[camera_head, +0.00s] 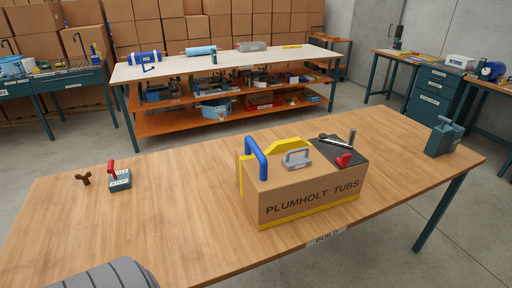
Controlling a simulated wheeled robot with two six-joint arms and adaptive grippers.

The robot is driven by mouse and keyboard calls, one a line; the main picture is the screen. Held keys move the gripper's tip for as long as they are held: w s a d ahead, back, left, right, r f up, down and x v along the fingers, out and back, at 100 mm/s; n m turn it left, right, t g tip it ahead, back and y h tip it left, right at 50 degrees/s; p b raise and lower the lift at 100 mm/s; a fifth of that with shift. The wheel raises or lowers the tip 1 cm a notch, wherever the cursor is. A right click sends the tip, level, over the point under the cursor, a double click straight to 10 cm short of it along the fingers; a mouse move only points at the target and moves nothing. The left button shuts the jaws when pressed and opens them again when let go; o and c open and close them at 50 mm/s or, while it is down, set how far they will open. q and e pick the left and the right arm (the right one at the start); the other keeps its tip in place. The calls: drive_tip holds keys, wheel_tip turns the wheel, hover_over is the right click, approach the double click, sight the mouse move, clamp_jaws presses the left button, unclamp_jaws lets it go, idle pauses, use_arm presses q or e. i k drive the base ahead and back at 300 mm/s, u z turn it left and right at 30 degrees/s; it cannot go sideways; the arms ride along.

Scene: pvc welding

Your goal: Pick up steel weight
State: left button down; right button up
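No thing here is plainly marked as the steel weight. A small teal block with a red handle (120,182) stands on the left of the wooden table, with a label on its front too small to read. A larger dark teal block with a handle on top (441,139) stands near the table's right end. Either could be a weight; I cannot tell which.
A cardboard-coloured box lettered PLUMHOLT TUBS (314,200) stands mid-table, with blue, grey and red handled items on or against it. A small brown knob (83,179) lies left. The wooden table (190,220) is bare between them. A loaded shelf bench (180,70) stands behind.

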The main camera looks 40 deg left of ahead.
sight(291, 162)
drive_tip(key=u, duration=0.8)
drive_tip(key=i, duration=0.8)
drive_tip(key=u, duration=0.5)
drive_tip(key=k, duration=0.5)
drive_tip(key=z, duration=2)
drive_tip(key=i, duration=2.45)
drive_tip(key=u, duration=2.95)
